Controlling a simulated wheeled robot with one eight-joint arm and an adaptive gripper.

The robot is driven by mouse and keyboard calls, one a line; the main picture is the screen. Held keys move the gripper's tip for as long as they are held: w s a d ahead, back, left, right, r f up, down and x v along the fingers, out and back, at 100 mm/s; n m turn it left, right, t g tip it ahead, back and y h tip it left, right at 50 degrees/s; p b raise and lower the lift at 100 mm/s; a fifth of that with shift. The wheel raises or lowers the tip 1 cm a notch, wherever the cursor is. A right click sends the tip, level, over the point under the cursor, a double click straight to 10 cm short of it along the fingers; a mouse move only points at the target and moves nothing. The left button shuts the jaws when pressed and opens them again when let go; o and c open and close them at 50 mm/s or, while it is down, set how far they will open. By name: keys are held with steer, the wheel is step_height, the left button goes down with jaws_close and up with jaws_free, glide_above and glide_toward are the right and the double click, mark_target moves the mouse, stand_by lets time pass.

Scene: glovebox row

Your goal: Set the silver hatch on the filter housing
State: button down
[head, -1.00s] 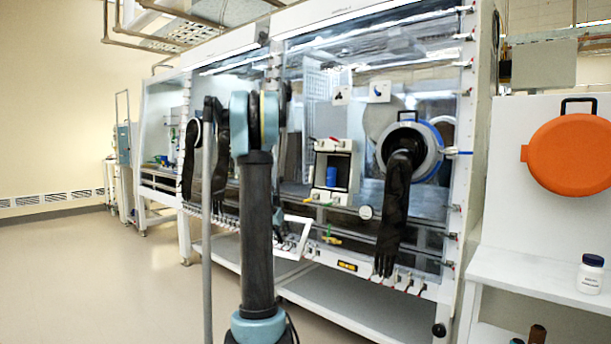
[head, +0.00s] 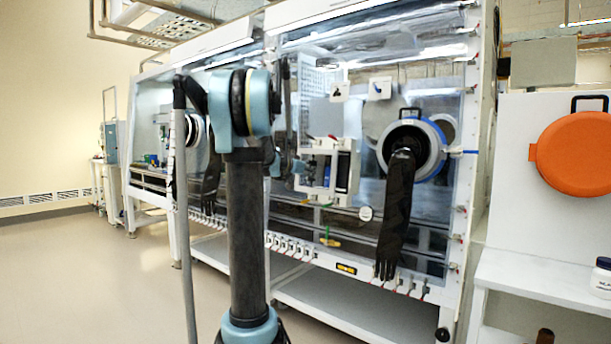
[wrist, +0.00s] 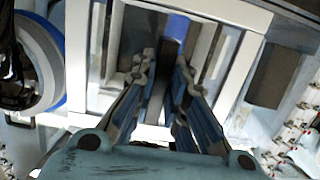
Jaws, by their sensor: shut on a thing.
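The filter housing (head: 343,145) is a white box frame on the glovebox front, with a dark opening and a blue canister (head: 342,178) inside. The silver hatch (head: 333,172), a pale rectangular frame, stands upright just in front of the housing's left part, at an angle to it. I cannot tell whether they touch. My gripper (head: 297,168) is at the hatch's left side, partly hidden by my arm. In the wrist view my gripper (wrist: 172,85) is shut around a dark bar in front of the opening, with the blue canister (wrist: 177,27) beyond.
A round glove port (head: 437,145) with a hanging black glove (head: 393,225) is close to the housing's right. A yellow-green fitting (head: 330,242) is below. An orange round lid (head: 575,152) hangs on a white panel at right. Open floor lies at left.

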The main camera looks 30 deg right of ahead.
mark_target(318, 172)
steer(key=shift+a, duration=0.15)
steer(key=shift+r+x, duration=0.2)
steer(key=shift+x, duration=1.5)
steer(key=shift+r+x, duration=0.15)
steer(key=shift+x, duration=1.6)
steer(key=shift+w, duration=0.15)
steer(key=shift+r+x, duration=0.2)
steer(key=shift+x, duration=0.85)
steer(key=shift+r+x, duration=0.2)
steer(key=shift+x, duration=0.9)
steer(key=c, duration=1.5)
jaws_free()
steer(key=shift+f+v, duration=0.1)
steer(key=shift+v, duration=0.9)
steer(key=shift+f+v, duration=0.15)
steer(key=shift+v, duration=0.8)
